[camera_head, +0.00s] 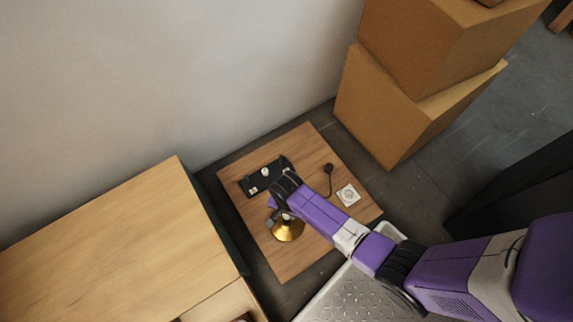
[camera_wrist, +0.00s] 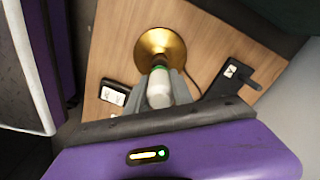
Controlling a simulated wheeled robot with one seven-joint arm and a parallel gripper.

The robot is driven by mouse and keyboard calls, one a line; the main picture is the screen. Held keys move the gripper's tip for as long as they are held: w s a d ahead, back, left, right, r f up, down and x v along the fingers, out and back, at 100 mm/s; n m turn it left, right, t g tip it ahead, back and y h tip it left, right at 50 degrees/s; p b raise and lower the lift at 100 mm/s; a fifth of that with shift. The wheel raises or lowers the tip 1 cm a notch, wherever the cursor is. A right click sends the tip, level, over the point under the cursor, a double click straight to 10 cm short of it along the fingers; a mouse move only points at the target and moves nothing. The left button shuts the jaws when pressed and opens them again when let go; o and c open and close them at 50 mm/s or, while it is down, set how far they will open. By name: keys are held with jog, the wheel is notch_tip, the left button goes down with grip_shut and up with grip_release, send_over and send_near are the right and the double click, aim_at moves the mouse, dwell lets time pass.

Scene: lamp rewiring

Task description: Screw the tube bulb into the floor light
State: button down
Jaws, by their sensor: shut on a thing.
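The floor light (camera_head: 288,229) is a brass, dish-shaped piece on a wooden board; in the wrist view its brass dish (camera_wrist: 158,42) lies just beyond my fingers. The tube bulb (camera_wrist: 159,92), whitish with a green band near its far end, is between the fingers of my gripper (camera_wrist: 160,84), which is shut on it. The bulb is lined up with the light's middle; whether its end touches or sits in the socket cannot be told. In the head view my gripper (camera_head: 276,213) is right at the light, and my arm hides the bulb.
The wooden board (camera_head: 313,147) also bears a black strip (camera_head: 263,176) with a white part, a black plug-like piece (camera_head: 328,168) and a white socket plate (camera_head: 348,195). A wooden cabinet (camera_head: 110,245) stands left, cardboard boxes (camera_head: 385,105) at the back right, a wall behind.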

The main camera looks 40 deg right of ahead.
jog(key=shift+f+b, duration=1.25)
jog(key=shift+f, duration=0.05)
jog(key=shift+f+b, duration=0.45)
jog(key=shift+f, duration=0.25)
jog(key=shift+f, duration=0.15)
jog(key=c, duration=1.9)
grip_release()
grip_shut()
jog(key=m+p, duration=0.1)
jog(key=m, duration=0.1)
jog(key=shift+m+p, duration=0.3)
jog(key=shift+p, duration=0.05)
jog(key=m+p, duration=0.1)
jog(key=m, duration=0.3)
jog(key=shift+m, duration=0.8)
